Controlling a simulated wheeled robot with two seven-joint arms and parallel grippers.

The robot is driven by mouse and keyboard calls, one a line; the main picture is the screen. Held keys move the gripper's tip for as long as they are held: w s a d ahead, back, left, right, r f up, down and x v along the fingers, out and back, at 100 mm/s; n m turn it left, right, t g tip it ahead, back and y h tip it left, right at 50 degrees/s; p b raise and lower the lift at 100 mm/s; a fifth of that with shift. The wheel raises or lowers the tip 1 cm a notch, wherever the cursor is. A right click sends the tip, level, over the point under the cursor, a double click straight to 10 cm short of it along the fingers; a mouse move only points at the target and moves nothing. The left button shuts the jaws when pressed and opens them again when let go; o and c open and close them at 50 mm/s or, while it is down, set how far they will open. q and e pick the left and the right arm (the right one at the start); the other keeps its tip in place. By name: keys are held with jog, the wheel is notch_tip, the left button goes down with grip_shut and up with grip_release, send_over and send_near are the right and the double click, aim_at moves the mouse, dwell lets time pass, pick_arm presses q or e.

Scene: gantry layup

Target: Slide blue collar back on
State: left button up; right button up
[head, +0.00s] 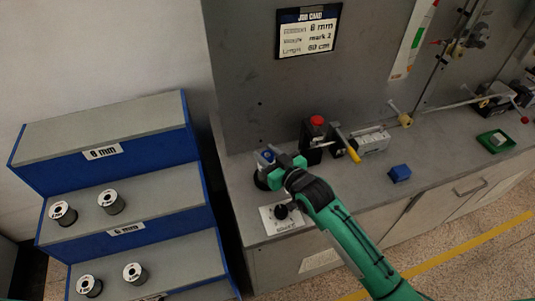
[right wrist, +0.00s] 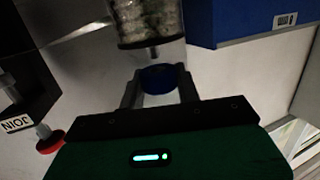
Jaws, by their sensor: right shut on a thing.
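My right gripper (head: 272,165) is at the left end of the grey bench, its green arm reaching in from the lower right. It is shut on the blue collar (right wrist: 158,78), which sits between its two fingers in the right wrist view. The collar also shows as a small blue spot (head: 268,155) in the head view. Just beyond it in the wrist view is a greyish spool-like cylinder (right wrist: 148,22) with a short pin (right wrist: 153,53) pointing toward the collar. I cannot tell whether pin and collar touch. My left gripper is not in view.
A card with a black knob (head: 282,211) lies close in front of the gripper. A red-button box (head: 315,140) and a yellow-handled lever (head: 347,143) stand to the right. A blue block (head: 400,173) lies farther right. The blue stepped rack (head: 120,195) holds several spools.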

jog(key=shift+p, duration=0.55)
dwell(0.8)
jog(key=shift+f+b, duration=0.5)
jog(key=shift+f, duration=0.3)
jog(key=shift+r, duration=0.15)
jog(key=shift+r+p, duration=0.35)
jog(key=shift+p, duration=0.3)
jog(key=shift+p, duration=0.65)
dwell(1.4)
jog(key=shift+f+b, duration=0.3)
jog(key=shift+f, duration=0.2)
jog(key=shift+r, duration=0.1)
dwell(0.3)
